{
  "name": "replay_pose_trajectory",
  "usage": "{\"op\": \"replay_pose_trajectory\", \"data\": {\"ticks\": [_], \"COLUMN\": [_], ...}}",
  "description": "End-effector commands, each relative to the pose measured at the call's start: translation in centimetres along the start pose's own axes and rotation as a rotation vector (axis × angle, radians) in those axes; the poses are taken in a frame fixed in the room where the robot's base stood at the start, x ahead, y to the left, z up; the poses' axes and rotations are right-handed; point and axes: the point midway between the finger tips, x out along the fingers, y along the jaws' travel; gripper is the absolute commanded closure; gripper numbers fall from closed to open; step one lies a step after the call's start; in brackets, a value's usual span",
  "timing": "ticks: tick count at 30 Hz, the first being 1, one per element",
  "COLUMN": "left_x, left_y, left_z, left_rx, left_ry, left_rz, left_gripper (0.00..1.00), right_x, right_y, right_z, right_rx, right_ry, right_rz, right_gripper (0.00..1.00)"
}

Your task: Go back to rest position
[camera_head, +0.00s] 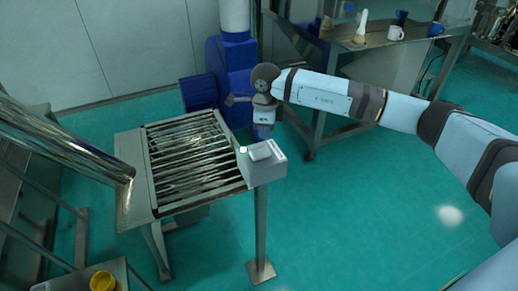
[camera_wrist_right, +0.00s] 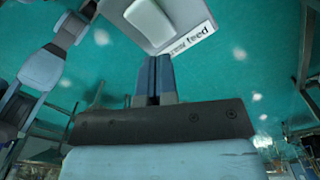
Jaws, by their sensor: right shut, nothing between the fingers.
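My right arm comes in from the right in the head view. My right gripper (camera_head: 262,131) is just above and behind the control box (camera_head: 268,172) at the right end of the sieve table. The wrist view shows the right gripper (camera_wrist_right: 154,58) shut and empty, with its fingertips close to the same box (camera_wrist_right: 192,36), which has a pale raised button and a label reading "feed". Whether the fingertips touch the box cannot be told. A small green light glows at the box's left edge in the head view. My left gripper is not in view.
The slatted sieve (camera_head: 190,155) stands on metal legs left of the box. A blue machine (camera_head: 232,80) is behind it. A metal pipe (camera_head: 65,150) is at the left, a yellow cup (camera_head: 103,281) below. A table with mugs (camera_head: 395,33) stands behind my right arm. Green floor at the right is clear.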

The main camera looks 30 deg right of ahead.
Motion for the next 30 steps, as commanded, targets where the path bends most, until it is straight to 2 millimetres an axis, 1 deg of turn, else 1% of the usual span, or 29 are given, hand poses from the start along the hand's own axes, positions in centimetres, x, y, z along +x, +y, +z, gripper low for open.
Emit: {"op": "replay_pose_trajectory", "data": {"ticks": [1,5,21,23,26,27,29,30], "left_x": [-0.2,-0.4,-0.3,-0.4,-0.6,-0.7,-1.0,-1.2], "left_y": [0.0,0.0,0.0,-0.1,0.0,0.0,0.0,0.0], "left_z": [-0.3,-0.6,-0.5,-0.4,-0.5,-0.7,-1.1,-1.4], "left_rx": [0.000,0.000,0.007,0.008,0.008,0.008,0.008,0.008], "left_ry": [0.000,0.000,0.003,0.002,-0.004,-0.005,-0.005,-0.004], "left_rz": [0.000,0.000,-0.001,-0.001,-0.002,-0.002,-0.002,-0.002], "left_gripper": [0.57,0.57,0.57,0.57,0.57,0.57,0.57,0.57], "right_x": [-0.7,-1.3,-1.2,-0.5,1.1,1.9,2.6,2.8], "right_y": [0.0,0.0,0.2,1.4,5.2,7.4,11.3,13.9], "right_z": [0.0,0.0,0.1,0.9,3.3,4.6,6.7,8.1], "right_rx": [0.000,0.000,-0.001,-0.008,-0.017,-0.014,0.005,0.030], "right_ry": [-0.001,0.000,-0.004,-0.037,-0.149,-0.214,-0.332,-0.415], "right_rz": [-0.001,0.000,0.006,0.042,0.167,0.241,0.376,0.474], "right_gripper": [1.00,1.00,1.00,1.00,1.00,1.00,1.00,1.00]}}
